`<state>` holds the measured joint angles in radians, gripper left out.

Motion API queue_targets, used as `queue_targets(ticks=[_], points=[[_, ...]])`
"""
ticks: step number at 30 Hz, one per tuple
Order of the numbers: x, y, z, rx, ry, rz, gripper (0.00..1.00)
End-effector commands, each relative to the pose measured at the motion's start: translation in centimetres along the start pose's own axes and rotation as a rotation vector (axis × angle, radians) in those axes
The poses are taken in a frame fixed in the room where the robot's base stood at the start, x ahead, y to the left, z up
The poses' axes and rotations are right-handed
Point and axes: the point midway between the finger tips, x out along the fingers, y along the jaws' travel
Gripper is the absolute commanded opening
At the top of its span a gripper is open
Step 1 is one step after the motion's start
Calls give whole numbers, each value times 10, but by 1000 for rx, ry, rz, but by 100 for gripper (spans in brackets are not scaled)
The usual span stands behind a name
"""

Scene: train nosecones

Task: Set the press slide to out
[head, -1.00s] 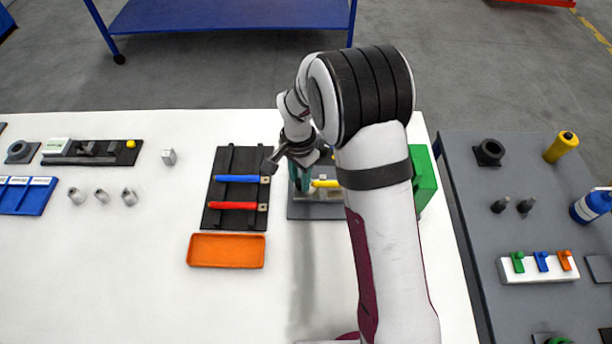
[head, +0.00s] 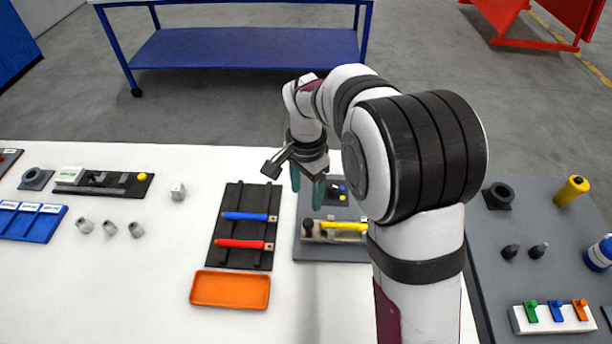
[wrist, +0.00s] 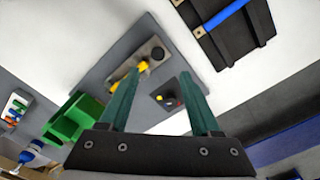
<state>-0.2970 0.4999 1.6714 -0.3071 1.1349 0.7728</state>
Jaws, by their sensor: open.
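My gripper (head: 307,199) is open and empty, its two green fingers hanging apart above the grey fixture plate (head: 305,252). On that plate a pale block (head: 316,238) carries a black knob (head: 308,226) and a yellow handle (head: 345,226). In the wrist view the yellow handle (wrist: 143,66) and black knob (wrist: 157,54) lie beyond the fingers (wrist: 158,74); part of the handle is hidden by a finger. At the far left a dark rail unit (head: 122,187) has a pale block and a yellow knob (head: 142,176). Which unit is the press slide I cannot tell.
A small button panel (head: 336,192) sits behind the pale block. A black rack (head: 230,258) with blue and red bars and an orange tray (head: 230,289) lie to the left. A green bracket (wrist: 75,118) shows in the wrist view. The white table's front left is clear.

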Motion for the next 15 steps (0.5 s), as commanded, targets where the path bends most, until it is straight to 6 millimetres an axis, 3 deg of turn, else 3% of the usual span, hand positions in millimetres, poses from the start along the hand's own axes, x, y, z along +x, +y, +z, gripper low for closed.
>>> queue_targets(ticks=[3,6,15], points=[[-30,-1,0,0,2,-4,64],[-46,-1,0,0,0,-1,64],[-55,0,0,0,0,0,64]])
